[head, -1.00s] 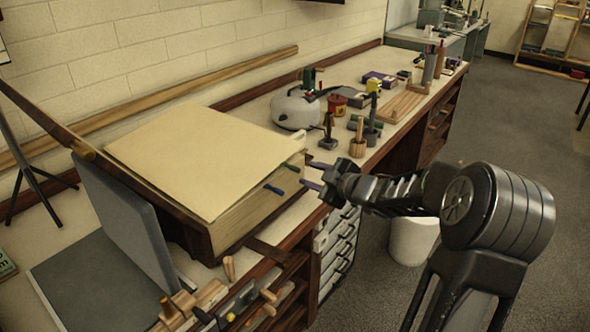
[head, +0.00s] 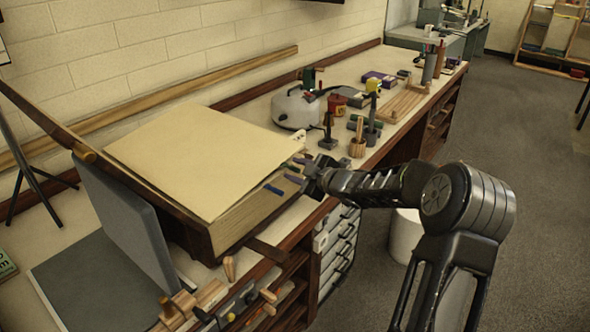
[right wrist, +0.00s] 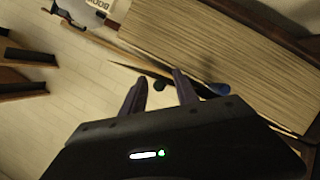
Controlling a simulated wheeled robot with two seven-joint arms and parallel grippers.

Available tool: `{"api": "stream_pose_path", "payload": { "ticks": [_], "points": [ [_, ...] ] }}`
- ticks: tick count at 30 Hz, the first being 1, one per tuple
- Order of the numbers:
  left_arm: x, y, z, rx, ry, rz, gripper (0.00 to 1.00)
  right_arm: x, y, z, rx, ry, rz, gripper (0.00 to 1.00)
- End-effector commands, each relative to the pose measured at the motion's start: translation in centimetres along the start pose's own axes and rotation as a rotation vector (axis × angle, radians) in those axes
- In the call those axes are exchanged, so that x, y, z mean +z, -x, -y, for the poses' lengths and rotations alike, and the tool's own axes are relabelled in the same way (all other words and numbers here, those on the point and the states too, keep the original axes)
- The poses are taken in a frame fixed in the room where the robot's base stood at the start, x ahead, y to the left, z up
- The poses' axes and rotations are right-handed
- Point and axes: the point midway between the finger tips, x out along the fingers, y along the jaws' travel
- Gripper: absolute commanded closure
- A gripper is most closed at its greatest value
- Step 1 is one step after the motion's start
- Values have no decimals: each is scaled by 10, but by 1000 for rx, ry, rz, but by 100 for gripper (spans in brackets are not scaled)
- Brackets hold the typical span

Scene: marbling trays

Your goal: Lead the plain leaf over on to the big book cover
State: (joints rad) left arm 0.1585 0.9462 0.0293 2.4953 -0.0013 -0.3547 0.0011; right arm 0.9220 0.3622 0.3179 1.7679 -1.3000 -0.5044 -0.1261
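The plain leaf (head: 200,150) is a broad cream sheet lying flat on top of a thick page block (head: 255,215). The block's page edges also fill the upper right of the right wrist view (right wrist: 215,45). A grey board (head: 122,225) stands tilted at the book's left, and a dark grey flat board (head: 85,285) lies below it; I cannot tell which is the big book cover. My right gripper (head: 297,170) is at the book's right side, close to the coloured tabs. Its two fingers are apart in the right wrist view (right wrist: 160,85), with nothing clearly gripped. My left gripper is out of view.
A blue tab (head: 273,189) sticks out from the page edges. A grey rounded appliance (head: 296,108) and several pots and tools stand behind the gripper. Wooden tools (head: 195,300) lie at the bench's front. Floor is open at the right.

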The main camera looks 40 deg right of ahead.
Motion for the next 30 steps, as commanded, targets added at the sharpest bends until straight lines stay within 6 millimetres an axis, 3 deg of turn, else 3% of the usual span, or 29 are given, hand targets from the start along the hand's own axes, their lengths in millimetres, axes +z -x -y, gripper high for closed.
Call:
{"api": "stream_pose_path", "payload": {
  "ticks": [14, 27, 30],
  "points": [
    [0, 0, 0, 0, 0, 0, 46, 0, -6, 0, 0, 0, 1, 64],
    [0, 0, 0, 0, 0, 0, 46, 0, -6, 0, 0, 0, 0, 100],
    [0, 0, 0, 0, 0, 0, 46, 0, -6, 0, 0, 0, 0, 100]
  ]
}}
